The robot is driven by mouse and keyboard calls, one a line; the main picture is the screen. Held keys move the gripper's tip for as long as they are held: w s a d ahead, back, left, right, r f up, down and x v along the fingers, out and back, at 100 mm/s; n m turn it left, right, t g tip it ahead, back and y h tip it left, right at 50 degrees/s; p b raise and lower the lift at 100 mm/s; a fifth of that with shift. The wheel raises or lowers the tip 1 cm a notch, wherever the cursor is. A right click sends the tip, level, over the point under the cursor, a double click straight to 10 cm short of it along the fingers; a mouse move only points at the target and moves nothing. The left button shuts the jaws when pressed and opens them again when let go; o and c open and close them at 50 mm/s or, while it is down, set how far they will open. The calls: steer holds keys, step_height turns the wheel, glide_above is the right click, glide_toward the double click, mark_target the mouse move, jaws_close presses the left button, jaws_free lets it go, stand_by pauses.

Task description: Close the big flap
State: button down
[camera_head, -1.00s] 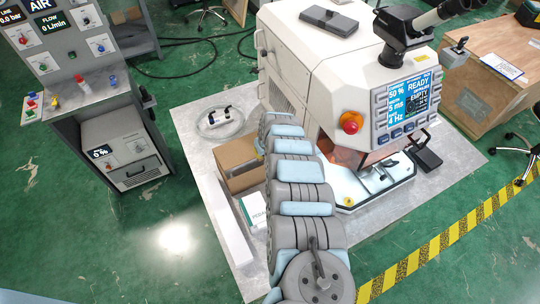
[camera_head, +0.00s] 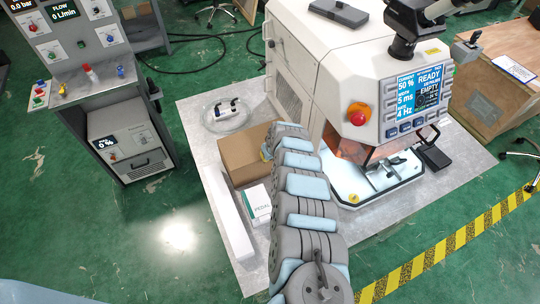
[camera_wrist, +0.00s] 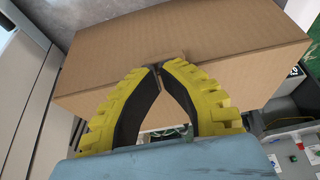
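The white machine (camera_head: 370,60) stands right of centre in the head view. An orange-tinted panel (camera_head: 350,148) shows at its front opening, above a pale work plate (camera_head: 375,180). I cannot tell which part is the big flap. My gripper (camera_wrist: 158,68) shows in the wrist view with its yellow fingers bowed together, tips meeting, nothing visible between them. It is in front of a brown cardboard box (camera_wrist: 185,35); I cannot tell whether the tips touch it. The box also shows in the head view (camera_head: 240,155), left of the machine, where my arm hides most of the gripper.
A white carton (camera_head: 258,203) and a long white piece (camera_head: 228,215) lie near the box. A clear round dish (camera_head: 228,115) sits behind it. A grey air console (camera_head: 95,85) stands left. A wooden crate (camera_head: 495,90) stands right. Green floor is open between console and mat.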

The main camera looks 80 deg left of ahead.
steer(key=shift+r, duration=0.1)
stand_by(0.3)
step_height(320, 180, up, 5)
steer(key=p, duration=0.3)
steer(key=shift+w+d+b, duration=0.1)
steer(key=shift+w+b, duration=0.1)
steer(key=shift+b, duration=0.1)
steer(key=d+r+p, duration=0.5)
steer(key=r+p, duration=0.2)
steer(key=p, duration=0.1)
steer(key=shift+w+d+p, duration=0.15)
steer(key=shift+w+p, duration=0.2)
steer(key=shift+w, duration=0.1)
steer(key=shift+d, duration=0.15)
